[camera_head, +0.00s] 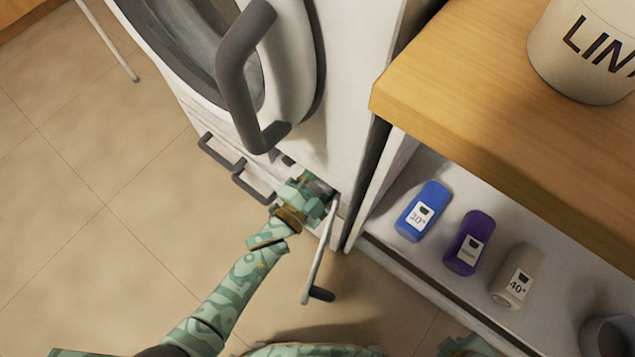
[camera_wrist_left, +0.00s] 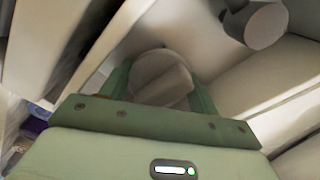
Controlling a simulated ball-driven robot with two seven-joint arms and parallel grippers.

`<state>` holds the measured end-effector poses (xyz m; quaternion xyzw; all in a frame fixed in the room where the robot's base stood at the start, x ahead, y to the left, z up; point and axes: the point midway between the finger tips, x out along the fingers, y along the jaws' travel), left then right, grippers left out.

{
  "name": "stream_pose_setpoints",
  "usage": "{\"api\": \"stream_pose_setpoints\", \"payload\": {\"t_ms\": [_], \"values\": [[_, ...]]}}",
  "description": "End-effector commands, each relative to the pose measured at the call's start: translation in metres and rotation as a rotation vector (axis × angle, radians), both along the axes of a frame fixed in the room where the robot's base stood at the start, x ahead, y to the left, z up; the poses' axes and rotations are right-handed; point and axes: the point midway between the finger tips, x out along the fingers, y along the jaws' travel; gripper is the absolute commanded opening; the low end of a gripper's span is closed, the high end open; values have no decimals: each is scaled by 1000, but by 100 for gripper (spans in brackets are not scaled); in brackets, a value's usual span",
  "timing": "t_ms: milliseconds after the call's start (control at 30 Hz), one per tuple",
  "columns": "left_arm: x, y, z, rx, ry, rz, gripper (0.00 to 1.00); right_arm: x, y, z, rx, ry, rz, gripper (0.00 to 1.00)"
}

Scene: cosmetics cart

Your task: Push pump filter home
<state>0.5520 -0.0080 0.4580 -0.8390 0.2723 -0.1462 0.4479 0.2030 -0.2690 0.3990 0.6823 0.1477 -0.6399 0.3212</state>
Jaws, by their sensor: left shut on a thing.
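The white washing machine (camera_head: 309,130) stands at the upper left of the head view. A small service flap (camera_head: 318,255) near its bottom right corner is swung open. My left gripper (camera_head: 318,188) is at the opening beside this flap. In the left wrist view the pump filter (camera_wrist_left: 161,75) is a grey round cap with a raised grip ridge. The fingers of my left gripper (camera_wrist_left: 162,88) are on both sides of it, shut on it. The filter's inner end is hidden, and I cannot tell how deep it sits.
The open flap with its dark handle (camera_head: 322,294) juts out just right of my left gripper. Drawer handles (camera_head: 222,153) lie to the left. A wooden-topped cart (camera_head: 470,110) stands close on the right, with blue (camera_head: 424,210), purple (camera_head: 469,242) and beige (camera_head: 516,276) bottles on its shelf.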

Motion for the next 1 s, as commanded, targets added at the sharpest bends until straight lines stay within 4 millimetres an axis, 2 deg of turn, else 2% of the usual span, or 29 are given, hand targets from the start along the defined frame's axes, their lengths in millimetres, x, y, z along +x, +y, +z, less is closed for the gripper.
{"api": "stream_pose_setpoints", "payload": {"t_ms": [100, 300, 333, 367, 400, 833, 1000], "values": [[4, -3, -2, 3, 4, 1, 20, 6, 10, 3, 27, -24, -9, 36], [5, -3, -1, 4, 2, 1, 20, 2, 11, 3, 29, -16, -12, 36], [5, -3, -1, 4, 2, 1, 64, 1, 10, 2, 28, -15, -12, 36], [5, -3, -1, 4, 2, 1, 72, 0, 10, 2, 27, -13, -12, 36], [5, -3, -1, 4, 2, 1, 75, -1, 9, 2, 25, -10, -12, 36], [4, -3, 0, 2, 1, 0, 75, 0, 2, 3, 10, -9, -2, 36], [-9, 7, 2, 2, 0, 0, 75, 2, -2, 9, -6, -7, 3, 36]]}}
